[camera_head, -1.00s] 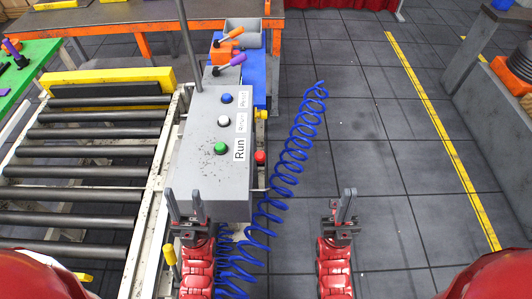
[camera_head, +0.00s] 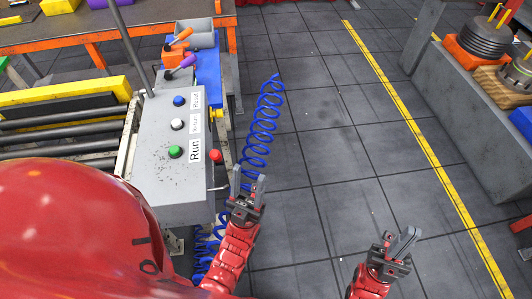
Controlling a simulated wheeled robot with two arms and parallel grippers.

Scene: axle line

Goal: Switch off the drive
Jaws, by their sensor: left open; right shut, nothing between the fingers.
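The grey control box (camera_head: 160,175) stands left of centre. Its top carries a green button (camera_head: 175,152) beside a "Run" label, a white button (camera_head: 177,124) and a blue button (camera_head: 179,101), with labels too small to read surely. A red button (camera_head: 215,156) sits on its right side. My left gripper (camera_head: 248,181) is open and empty, just right of the box and below the red button in the picture, apart from it. My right gripper (camera_head: 398,243) is shut and empty over the floor at the lower right.
A blue coiled hose (camera_head: 262,120) hangs right of the box, behind my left gripper. A roller conveyor (camera_head: 60,130) lies to the left. A grey bench (camera_head: 440,100) with discs stands at the right. The floor between is clear.

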